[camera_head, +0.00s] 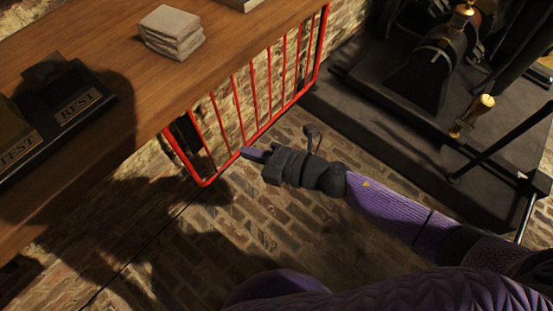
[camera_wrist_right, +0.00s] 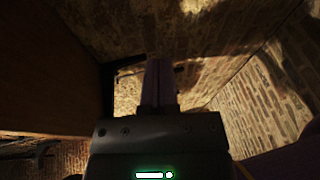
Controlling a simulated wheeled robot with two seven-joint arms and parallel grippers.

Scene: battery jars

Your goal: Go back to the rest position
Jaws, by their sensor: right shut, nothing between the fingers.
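My right gripper (camera_head: 252,154) is at the end of my purple right arm, which comes in from the lower right in the head view. It is shut and empty, in front of the red railing and over the brick floor. In the right wrist view its fingers (camera_wrist_right: 159,80) lie together, with brick surfaces beyond them. My left gripper is in neither view.
A wooden table (camera_head: 110,30) fills the upper left, with a folded cloth stack (camera_head: 171,32) and a dark box labelled TEST and REST (camera_head: 75,98). A red railing (camera_head: 253,95) stands beside it. Dark machinery (camera_head: 430,80) on a black platform (camera_head: 360,95) stands at the right. Brick floor (camera_head: 170,245) is open below.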

